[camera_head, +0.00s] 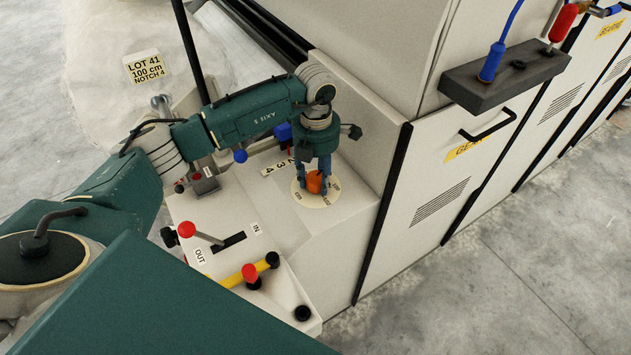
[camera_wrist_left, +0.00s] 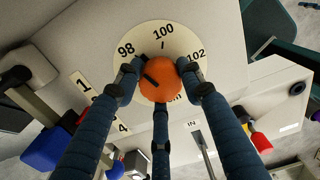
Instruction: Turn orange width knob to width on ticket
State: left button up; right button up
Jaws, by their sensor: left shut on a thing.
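The orange width knob (camera_head: 314,182) stands on a round cream dial (camera_head: 318,200) on top of the machine. It also shows in the left wrist view (camera_wrist_left: 162,82), where the dial (camera_wrist_left: 163,38) reads 98, 100 and 102. The knob's dark pointer mark slants up and left, toward the 98 side, away from 100. My left gripper (camera_head: 313,185) comes down from above, its three fingers shut around the knob. The ticket (camera_head: 145,68) reads LOT 41, 100 cm, NOTCH 4. My right gripper does not show.
A red-knobbed lever (camera_head: 187,230) sits by a slot marked IN and OUT, left of the dial. A yellow bar with a red knob (camera_head: 250,272) is nearer the front. A blue-knobbed lever (camera_head: 240,156) stands behind, by a numbered scale. A dark box (camera_head: 505,75) projects at right.

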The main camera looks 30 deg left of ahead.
pick_arm(q)
jog(key=m+b, duration=0.5)
jog(key=shift+w+d, duration=0.1)
jog(key=shift+w, duration=0.15)
jog(key=m+b, duration=0.2)
jog(key=shift+r+m, duration=0.1)
jog(key=shift+m, duration=0.2)
jog(key=shift+m+b, duration=0.45)
jog(key=shift+m, duration=0.25)
jog(key=shift+r, duration=0.15)
jog(key=o, duration=1.2)
jog(key=shift+d, duration=0.1)
jog(key=shift+c, duration=0.2)
jog(key=shift+s+d, duration=0.1)
